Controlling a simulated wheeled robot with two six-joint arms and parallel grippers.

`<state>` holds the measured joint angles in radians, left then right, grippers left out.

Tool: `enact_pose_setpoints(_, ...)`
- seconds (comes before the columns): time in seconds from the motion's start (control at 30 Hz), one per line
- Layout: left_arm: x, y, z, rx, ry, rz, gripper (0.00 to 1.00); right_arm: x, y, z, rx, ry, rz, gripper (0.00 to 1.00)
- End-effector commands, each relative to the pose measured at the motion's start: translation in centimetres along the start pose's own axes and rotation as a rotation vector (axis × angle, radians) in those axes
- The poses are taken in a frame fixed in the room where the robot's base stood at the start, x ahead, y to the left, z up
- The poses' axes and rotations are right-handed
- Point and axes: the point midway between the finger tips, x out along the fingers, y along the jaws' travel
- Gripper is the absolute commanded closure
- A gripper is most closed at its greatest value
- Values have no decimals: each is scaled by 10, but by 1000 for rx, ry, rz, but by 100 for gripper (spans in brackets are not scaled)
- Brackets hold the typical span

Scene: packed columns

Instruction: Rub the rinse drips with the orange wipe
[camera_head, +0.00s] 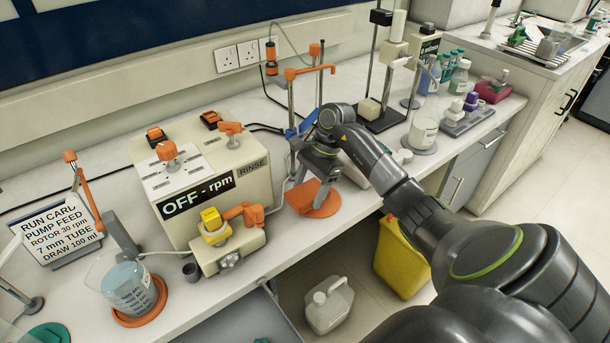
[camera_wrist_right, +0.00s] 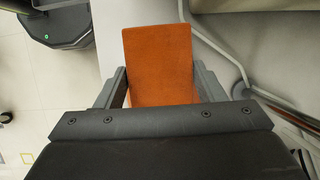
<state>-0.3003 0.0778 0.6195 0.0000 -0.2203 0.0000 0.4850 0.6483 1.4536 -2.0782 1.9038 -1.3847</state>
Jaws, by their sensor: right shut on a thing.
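The orange wipe (camera_wrist_right: 158,60) is a flat rectangular pad between the fingers of my right gripper in the right wrist view. My right gripper (camera_head: 318,178) is shut on it, low over the bench beside the pump. In the head view, the wipe is hard to tell from the orange round mat (camera_head: 301,204) below the gripper. I cannot tell whether the wipe touches the bench. I cannot make out the rinse drips; the gripper and arm cover part of that area. My left gripper is not in view.
The pump (camera_head: 244,178), marked RINSE and OFF - rpm, stands left of my gripper. A beaker (camera_head: 130,285) stands on another orange mat at the left. Clamp stands, a labelled beaker (camera_head: 424,128) and bottles stand to the right. A yellow bin (camera_head: 400,262) is below the bench.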

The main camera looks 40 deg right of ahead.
Motion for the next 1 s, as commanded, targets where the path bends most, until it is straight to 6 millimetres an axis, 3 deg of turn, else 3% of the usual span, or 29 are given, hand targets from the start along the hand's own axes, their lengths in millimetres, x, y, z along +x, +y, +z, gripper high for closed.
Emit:
enact_pose_setpoints(0.4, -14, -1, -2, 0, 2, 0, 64, -40, 2, 5, 14, 1, -7, 55)
enact_pose_setpoints(1.0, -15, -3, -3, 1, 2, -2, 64, -43, 2, 5, 16, 0, -8, 55)
